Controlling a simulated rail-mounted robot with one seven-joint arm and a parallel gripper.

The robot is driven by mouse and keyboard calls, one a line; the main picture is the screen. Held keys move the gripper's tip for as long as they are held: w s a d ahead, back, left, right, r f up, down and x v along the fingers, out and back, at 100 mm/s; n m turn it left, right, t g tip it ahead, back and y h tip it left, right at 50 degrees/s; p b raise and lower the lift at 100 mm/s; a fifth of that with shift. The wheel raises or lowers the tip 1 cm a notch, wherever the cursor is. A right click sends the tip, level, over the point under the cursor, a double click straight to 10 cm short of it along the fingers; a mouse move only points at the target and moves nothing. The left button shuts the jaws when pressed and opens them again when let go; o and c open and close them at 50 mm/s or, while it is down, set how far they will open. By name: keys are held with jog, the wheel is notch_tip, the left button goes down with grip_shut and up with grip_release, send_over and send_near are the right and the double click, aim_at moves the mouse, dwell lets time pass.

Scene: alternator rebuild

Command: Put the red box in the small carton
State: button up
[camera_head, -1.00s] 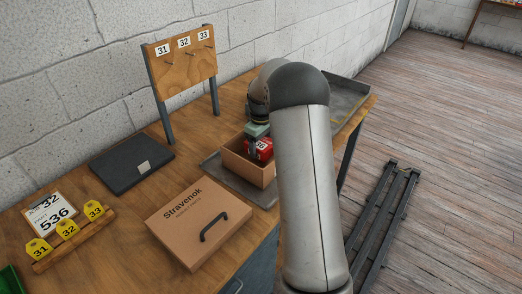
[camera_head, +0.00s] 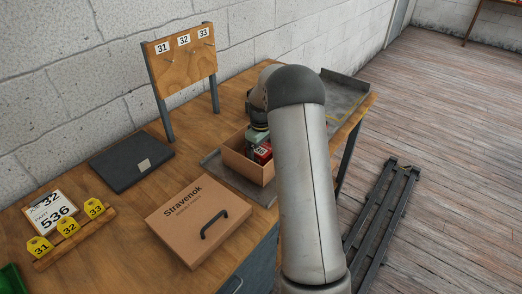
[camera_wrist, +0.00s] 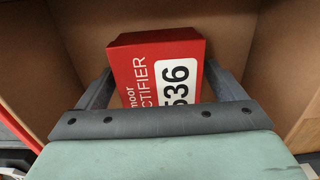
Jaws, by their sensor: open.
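The red box (camera_head: 264,153), with a white label reading 536 in the wrist view (camera_wrist: 150,62), is inside the small open carton (camera_head: 237,165). The carton's brown inner walls (camera_wrist: 245,30) surround it in the wrist view. My gripper (camera_wrist: 160,85) is inside the carton's opening, with its dark fingers apart on either side of the red box. The box's lower end is hidden behind the gripper body, and I cannot tell whether it rests on the carton's floor.
The carton stands on a grey tray (camera_head: 212,165) on the wooden bench. A closed Stravenok carton (camera_head: 180,235) with a black handle lies in front. A dark flat pad (camera_head: 120,170) and a peg board (camera_head: 180,70) are left. Another grey tray (camera_head: 347,92) lies behind.

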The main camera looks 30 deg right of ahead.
aim_at(261, 147)
notch_tip(261, 147, up, 12)
jog(key=b, duration=0.1)
jog(key=s+a+r+m, duration=0.1)
jog(key=s+a+r, duration=0.3)
jog(key=s+a, duration=0.3)
jog(key=s+a+f+m, duration=0.1)
jog(key=s+a, duration=0.2)
jog(key=s, duration=0.6)
jog(key=s+a+f+m, duration=0.1)
jog(key=s+a, duration=0.3)
jog(key=s, duration=0.5)
jog(key=s+a+f+m, duration=0.2)
jog(key=s+a, duration=0.1)
jog(key=s, duration=0.7)
jog(key=shift+a+f+t, duration=0.25)
jog(key=shift+a+t, duration=0.05)
jog(key=shift+a, duration=0.1)
